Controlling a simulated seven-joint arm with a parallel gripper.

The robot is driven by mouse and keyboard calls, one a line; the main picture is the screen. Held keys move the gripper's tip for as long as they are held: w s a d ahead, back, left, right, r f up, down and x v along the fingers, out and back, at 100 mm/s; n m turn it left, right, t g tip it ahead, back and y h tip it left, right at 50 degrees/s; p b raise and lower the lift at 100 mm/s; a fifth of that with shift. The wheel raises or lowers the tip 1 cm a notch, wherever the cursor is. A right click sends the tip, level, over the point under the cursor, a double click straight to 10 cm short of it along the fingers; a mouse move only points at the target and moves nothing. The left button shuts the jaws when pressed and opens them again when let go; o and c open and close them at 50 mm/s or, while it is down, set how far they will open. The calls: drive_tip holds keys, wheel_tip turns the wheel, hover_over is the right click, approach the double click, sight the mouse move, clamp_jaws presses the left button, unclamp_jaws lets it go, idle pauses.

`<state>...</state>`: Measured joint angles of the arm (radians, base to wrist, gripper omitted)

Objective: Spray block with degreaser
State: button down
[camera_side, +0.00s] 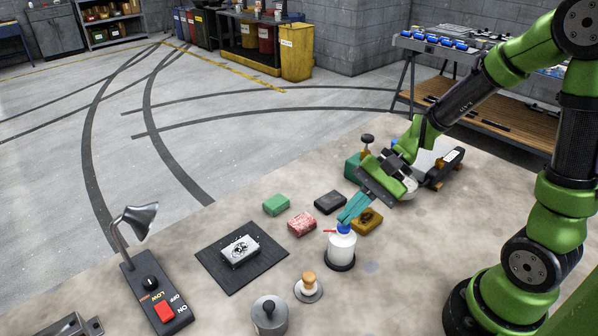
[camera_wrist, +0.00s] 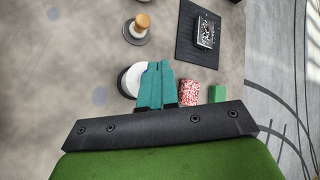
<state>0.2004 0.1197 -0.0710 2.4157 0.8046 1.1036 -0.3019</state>
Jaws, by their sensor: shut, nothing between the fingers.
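A pale block (camera_side: 240,251) with black smears lies on a dark mat (camera_side: 222,274) left of centre. It also shows on the mat at the top right of the wrist view (camera_wrist: 205,34). A white spray bottle (camera_side: 342,247) with a blue top and a red nozzle stands upright on a dark round base. My gripper (camera_side: 345,221) has its teal fingers together, tilted down right at the blue top. I cannot tell whether they touch it. In the wrist view, the fingers (camera_wrist: 158,66) hide part of the bottle (camera_wrist: 130,82). They hold nothing.
Green (camera_side: 276,204), red-and-white (camera_side: 301,223), black (camera_side: 330,201) and brownish-yellow (camera_side: 367,221) blocks lie near the bottle. A wooden-knobbed tool (camera_side: 308,287) and a metal canister (camera_side: 269,316) stand in front. A lamp with a switch box (camera_side: 155,295) is at left. Bare table separates mat and bottle.

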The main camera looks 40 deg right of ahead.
sight(349, 225)
drive_tip(key=shift+r, duration=0.1)
drive_tip(key=shift+r, duration=2.95)
idle(0.4)
drive_tip(key=shift+f, duration=3.05)
drive_tip(key=shift+f, duration=0.15)
